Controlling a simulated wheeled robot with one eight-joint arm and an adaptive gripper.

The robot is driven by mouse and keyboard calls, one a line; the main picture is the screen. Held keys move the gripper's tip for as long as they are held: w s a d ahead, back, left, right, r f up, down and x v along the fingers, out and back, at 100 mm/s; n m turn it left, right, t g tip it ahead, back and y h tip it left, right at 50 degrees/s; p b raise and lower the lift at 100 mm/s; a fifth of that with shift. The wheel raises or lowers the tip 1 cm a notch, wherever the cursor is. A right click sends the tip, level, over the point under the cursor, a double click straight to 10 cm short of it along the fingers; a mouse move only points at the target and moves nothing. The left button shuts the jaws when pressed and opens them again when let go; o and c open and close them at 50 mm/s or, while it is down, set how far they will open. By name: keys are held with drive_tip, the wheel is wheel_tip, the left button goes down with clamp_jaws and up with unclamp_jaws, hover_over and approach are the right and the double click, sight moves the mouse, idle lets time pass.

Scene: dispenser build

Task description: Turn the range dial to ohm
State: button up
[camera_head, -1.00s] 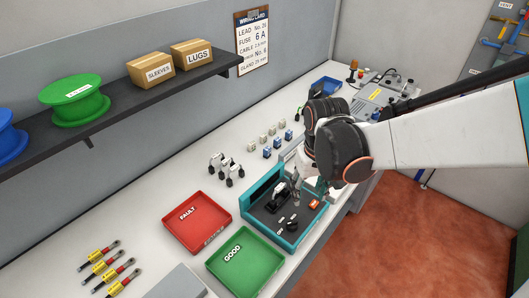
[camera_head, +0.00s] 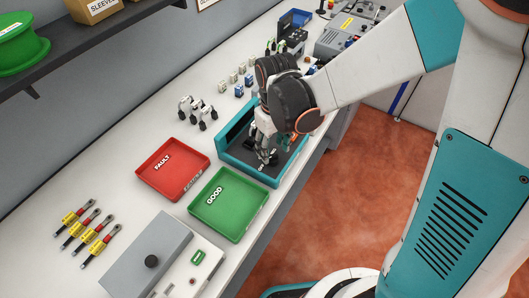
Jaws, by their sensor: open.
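A grey and white box (camera_head: 140,245) stands at the bottom of the view. A round black knob (camera_head: 152,261) is on it, and it looks like the range dial, but no range marks or ohm sign can be read. A small green label or display (camera_head: 198,257) is on its white part. My gripper (camera_head: 266,158) is far from the knob, up and to the right, low over the teal tray (camera_head: 228,155). It is open. The arm hides part of the tray, and I cannot tell whether the fingers touch anything there.
A red FAULT tray (camera_head: 160,172) and a green GOOD tray (camera_head: 236,228) lie between my gripper and the box. Several yellow-tagged red leads (camera_head: 88,238) lie at left. A shelf (camera_head: 50,60) overhangs the upper left.

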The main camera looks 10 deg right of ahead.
sight(273, 156)
drive_tip(key=shift+f+b, duration=1.2)
drive_tip(key=shift+f, duration=0.95)
drive_tip(key=shift+c, duration=0.6)
drive_tip(key=c, duration=1)
